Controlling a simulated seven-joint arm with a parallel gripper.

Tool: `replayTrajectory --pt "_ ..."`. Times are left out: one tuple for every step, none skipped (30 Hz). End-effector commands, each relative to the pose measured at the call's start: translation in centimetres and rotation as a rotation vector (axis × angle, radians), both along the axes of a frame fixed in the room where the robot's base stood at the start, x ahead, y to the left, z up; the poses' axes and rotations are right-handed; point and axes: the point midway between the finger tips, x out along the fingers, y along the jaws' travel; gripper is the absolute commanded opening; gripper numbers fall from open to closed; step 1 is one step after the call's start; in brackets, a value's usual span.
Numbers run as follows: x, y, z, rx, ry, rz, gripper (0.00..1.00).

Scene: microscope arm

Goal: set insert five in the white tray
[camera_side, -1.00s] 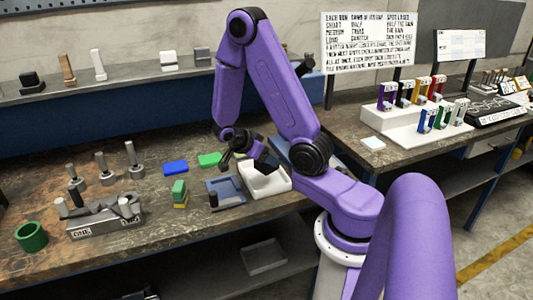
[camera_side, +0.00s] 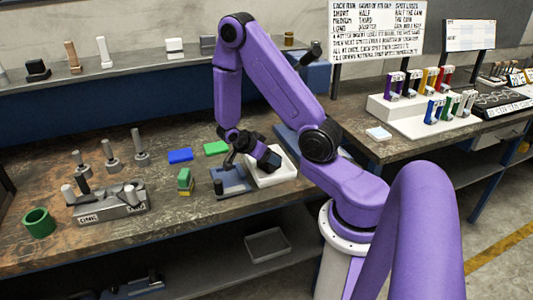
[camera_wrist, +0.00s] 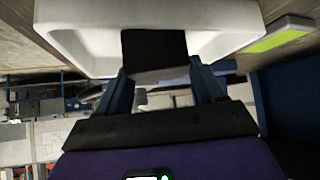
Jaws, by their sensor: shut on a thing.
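My gripper (camera_wrist: 160,72) is shut on a black block (camera_wrist: 154,50), seen between its two fingers in the wrist view. No number can be read on the block, so I cannot tell that it is insert five. The white tray (camera_wrist: 75,52) lies right behind the block in that view. In the side view my gripper (camera_side: 258,156) is at the white tray (camera_side: 287,177), over its far left part. The block there is dark and hard to tell from the gripper. Whether it touches the tray floor is not clear.
A blue-grey tray (camera_side: 238,185) with a black upright piece lies left of the white tray. Blue (camera_side: 180,156) and green (camera_side: 216,148) blocks lie behind it, and a stacked green-and-yellow block (camera_side: 185,181) stands left. A grey fixture (camera_side: 110,203) and green ring (camera_side: 39,222) are farther left.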

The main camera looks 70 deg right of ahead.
Motion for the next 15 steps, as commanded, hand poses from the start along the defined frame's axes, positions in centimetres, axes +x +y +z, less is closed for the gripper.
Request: replayTrajectory --pt "0.0 -0.06 0.11 -0.004 0.0 0.0 0.0" --pt "0.0 -0.06 0.11 -0.004 0.0 0.0 0.0" --pt "0.0 -0.06 0.11 -0.004 0.0 0.0 0.0" --pt "0.0 -0.06 0.1 -0.004 0.0 0.0 0.0" --pt "0.0 -0.06 0.07 -0.004 0.001 -0.001 0.0" --pt "0.0 -0.05 -0.01 -0.004 0.002 0.0 0.0" --pt "0.0 -0.05 -0.08 -0.004 0.002 0.0 0.0" --pt "0.0 -0.05 -0.13 -0.004 0.002 0.0 0.0" --pt "0.01 0.0 -0.22 0.0 0.0 0.0 0.78" --pt "0.01 0.0 -0.22 0.0 0.0 0.0 0.88" --pt "0.01 0.0 -0.22 0.0 0.0 0.0 0.94" --pt "0.01 0.0 -0.21 0.0 0.0 0.0 0.94" --pt "0.0 0.01 -0.21 0.0 0.0 0.0 0.94" --pt "0.0 0.0 -0.21 0.0 0.0 0.0 0.94" --pt "0.0 0.0 -0.21 0.0 0.0 0.0 0.94"
